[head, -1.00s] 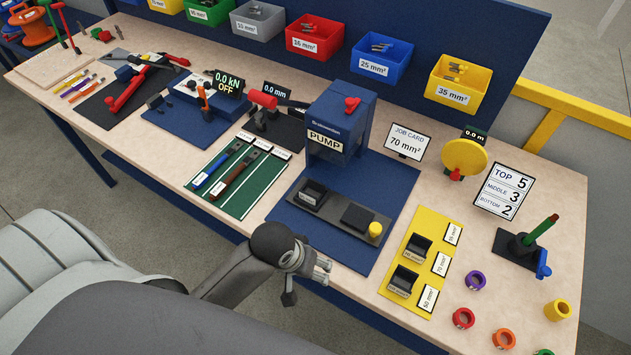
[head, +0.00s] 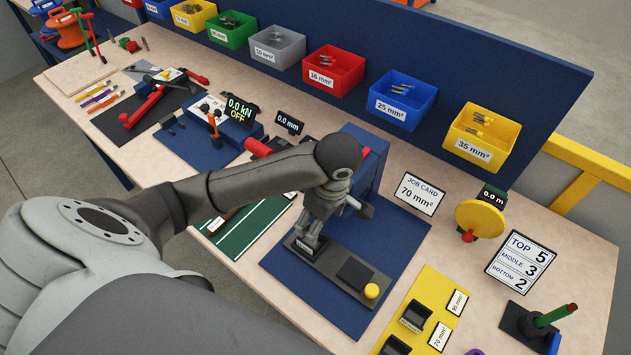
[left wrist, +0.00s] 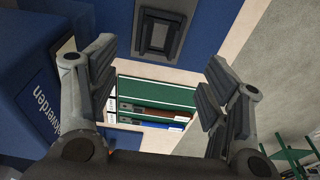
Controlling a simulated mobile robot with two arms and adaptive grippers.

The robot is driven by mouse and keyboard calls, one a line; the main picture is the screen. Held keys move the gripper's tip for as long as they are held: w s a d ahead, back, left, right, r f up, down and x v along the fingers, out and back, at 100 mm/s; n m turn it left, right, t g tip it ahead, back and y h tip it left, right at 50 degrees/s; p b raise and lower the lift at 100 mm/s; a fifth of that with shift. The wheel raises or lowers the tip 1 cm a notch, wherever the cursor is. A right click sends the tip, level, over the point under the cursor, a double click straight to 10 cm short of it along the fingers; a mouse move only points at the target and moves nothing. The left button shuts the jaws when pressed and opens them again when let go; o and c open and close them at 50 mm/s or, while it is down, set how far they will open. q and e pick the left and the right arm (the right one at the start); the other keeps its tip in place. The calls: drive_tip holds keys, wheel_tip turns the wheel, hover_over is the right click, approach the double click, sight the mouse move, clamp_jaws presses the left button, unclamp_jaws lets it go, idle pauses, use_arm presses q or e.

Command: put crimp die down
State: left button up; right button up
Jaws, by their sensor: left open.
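A black crimp die with a white label (head: 306,246) sits at the left end of the dark tray (head: 330,270) in front of the pump. My left gripper (head: 308,238) is over this die with its fingertips close to it; whether they touch cannot be told. In the left wrist view the two fingers of my left gripper (left wrist: 160,90) are wide apart, with no die visible between them. A dark square part (left wrist: 160,32) shows at the top of that view; I cannot tell what it is. My right gripper is in neither view.
The blue pump (head: 368,150) stands close behind my gripper, partly hidden by my arm. The yellow mat (head: 440,285) at right holds black die blocks (head: 415,316). A green mat (head: 240,235) lies left. A job card (head: 419,193) reads 70 mm².

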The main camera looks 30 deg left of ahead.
sight(302, 243)
use_arm(q)
drive_tip(key=f, duration=0.1)
drive_tip(key=f+b, duration=0.1)
drive_tip(key=f, duration=0.3)
drive_tip(key=shift+s+a+f, duration=0.1)
drive_tip(key=shift+s+a, duration=0.05)
drive_tip(key=shift+a, duration=0.25)
drive_tip(key=shift+a+f, duration=0.15)
drive_tip(key=shift+f, duration=0.1)
drive_tip(key=f, duration=0.2)
drive_tip(key=a+f+p, duration=0.1)
drive_tip(key=f, duration=0.1)
drive_tip(key=shift+w+a, duration=0.2)
drive_tip(key=shift+f, duration=0.3)
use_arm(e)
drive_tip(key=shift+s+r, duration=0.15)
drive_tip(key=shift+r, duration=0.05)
use_arm(q)
drive_tip(key=shift+c, duration=0.2)
drive_tip(key=c, duration=0.9)
drive_tip(key=shift+w, duration=0.1)
drive_tip(key=c, duration=0.5)
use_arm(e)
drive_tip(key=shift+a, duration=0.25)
